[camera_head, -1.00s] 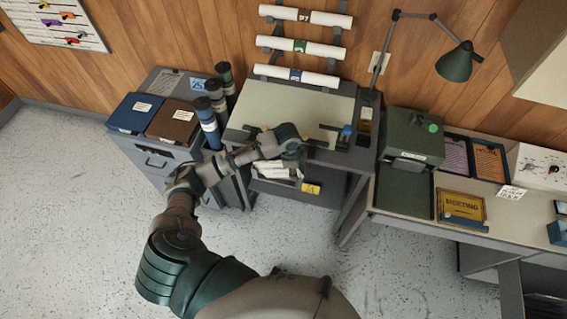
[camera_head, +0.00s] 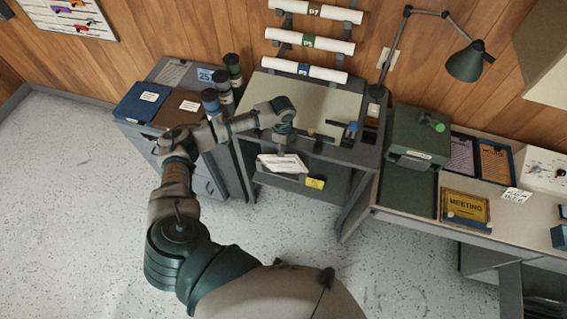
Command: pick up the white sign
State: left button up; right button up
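A flat white piece with faint dark marks (camera_head: 282,164), which looks like the white sign, shows tilted at the front of the grey drafting desk, over its lower shelf. My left gripper (camera_head: 284,138) is at the desk's front edge, pointing down just above it in the picture. Its fingertips are too small and partly hidden to tell whether they are open or touch the white piece. A small white card with dark print (camera_head: 516,195) lies on the right desk, well away from the gripper. My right gripper is not in view.
A yellow tag (camera_head: 315,183) is on the lower shelf. Dark tubes (camera_head: 233,72) stand left of the drafting desk, beside a grey cabinet. A green box (camera_head: 418,134) and a yellow MEETING sign (camera_head: 465,207) are on the right desk. A lamp (camera_head: 466,62) overhangs it.

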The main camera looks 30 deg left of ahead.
aim_at(291, 163)
pick_arm(q)
jog(key=shift+f, duration=0.95)
jog(key=shift+s+d+f+p, duration=0.1)
jog(key=shift+f+p, duration=0.3)
jog(key=shift+f, duration=2.3)
grip_shut()
